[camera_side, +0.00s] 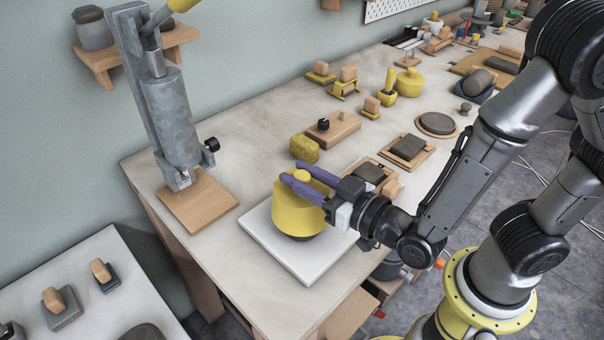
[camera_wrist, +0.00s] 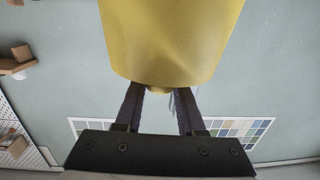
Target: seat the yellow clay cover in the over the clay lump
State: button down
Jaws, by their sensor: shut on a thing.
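The yellow clay cover (camera_side: 299,214) is a rounded pot shape with a knob on top, upright over the white board (camera_side: 262,238) in the side view. My gripper (camera_side: 295,172) has its purple fingers shut on the cover's knob, reaching in from the right. In the wrist view the cover (camera_wrist: 172,38) fills the top middle, with the knob between my fingers (camera_wrist: 158,95). A dark strip shows under the cover's lower rim; I cannot tell whether it is the clay lump or shadow. The lump is otherwise hidden, and any contact with the board is unclear.
A mottled yellow block (camera_side: 304,149) sits just behind the board. A grey press (camera_side: 172,115) on a wooden base stands at left. A wooden block with pegs (camera_side: 333,128) and trays with dark slabs (camera_side: 408,147) lie behind and right. The bench's front left is clear.

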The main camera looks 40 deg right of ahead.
jog(key=shift+f, duration=0.15)
dwell(0.4)
jog(key=shift+f, duration=1.25)
jog(key=shift+c, duration=2.2)
grip_release()
jog(key=shift+f, duration=0.1)
